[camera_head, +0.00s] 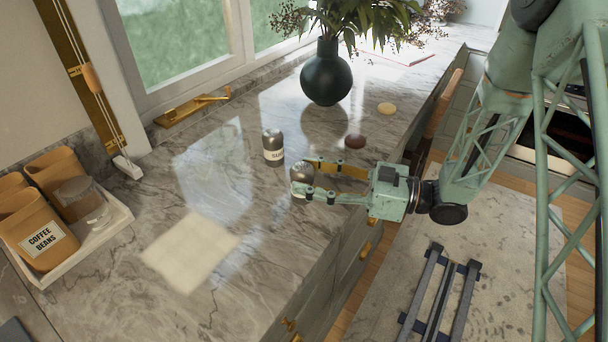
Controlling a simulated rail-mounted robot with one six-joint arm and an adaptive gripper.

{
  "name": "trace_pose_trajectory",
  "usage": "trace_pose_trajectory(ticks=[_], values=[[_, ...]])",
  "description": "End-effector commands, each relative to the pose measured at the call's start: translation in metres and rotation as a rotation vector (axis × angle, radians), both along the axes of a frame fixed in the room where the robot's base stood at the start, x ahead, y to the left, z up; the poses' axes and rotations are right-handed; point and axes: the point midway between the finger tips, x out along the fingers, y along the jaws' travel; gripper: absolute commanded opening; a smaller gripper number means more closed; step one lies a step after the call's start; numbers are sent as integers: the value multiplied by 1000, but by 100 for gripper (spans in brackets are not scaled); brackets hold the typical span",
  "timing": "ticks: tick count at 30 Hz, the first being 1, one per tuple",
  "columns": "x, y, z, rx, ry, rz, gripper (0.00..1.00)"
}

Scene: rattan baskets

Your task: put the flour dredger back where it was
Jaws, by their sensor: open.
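Two small dark shakers with metal tops stand on the grey marble counter (250,260). One shaker (272,146) is upright with a pale label whose text is too small to read surely. The other shaker (299,172) is between the fingertips of my gripper (304,177), near the counter's front side. Its lower body and any label are partly hidden by the near finger. I cannot tell from the picture which is the flour dredger. My gripper reaches in from the right, its fingers open on either side of this shaker.
A tray (122,216) with brown canisters (45,240) and a glass jar stands at the left. A dark vase (327,75) stands behind. A dark disc (354,141) and a tan disc (387,108) lie behind my gripper.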

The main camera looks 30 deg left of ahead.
Motion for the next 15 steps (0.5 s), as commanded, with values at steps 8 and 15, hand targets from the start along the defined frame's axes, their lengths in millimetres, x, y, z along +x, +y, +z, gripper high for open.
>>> trace_pose_trajectory(ticks=[8,15], values=[[11,-28,1,0,1,-3,46],[18,-53,1,-1,2,-2,46]])
